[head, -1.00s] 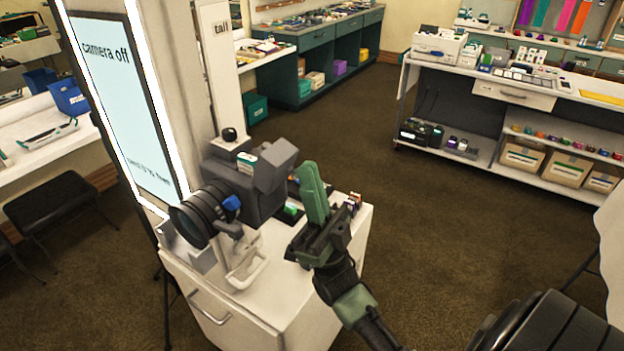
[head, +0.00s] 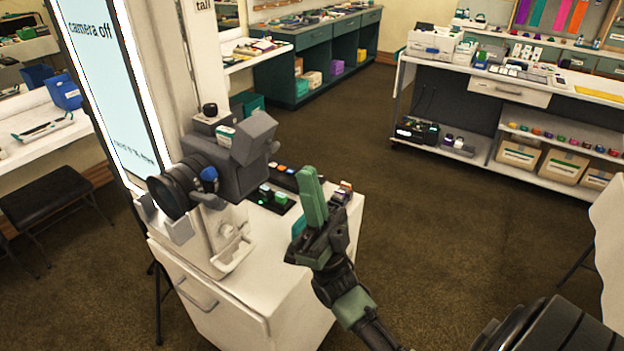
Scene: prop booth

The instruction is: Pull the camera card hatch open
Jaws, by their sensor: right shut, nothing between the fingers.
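The camera (head: 238,160) is a dark grey body with a large black lens (head: 178,192) facing left, mounted above the white cabinet. I cannot make out the card hatch on it. My right gripper (head: 309,182) has green fingers pointing up, shut with nothing between them. It is to the right of the camera, apart from it, over the right part of the cabinet top. My left gripper is not in view.
The white cabinet (head: 275,290) carries a black tray with coloured blocks (head: 275,197) between camera and gripper. A lit panel reading "camera off" (head: 110,75) stands at left. A black stool (head: 50,207) is further left. Open floor (head: 450,220) lies to the right.

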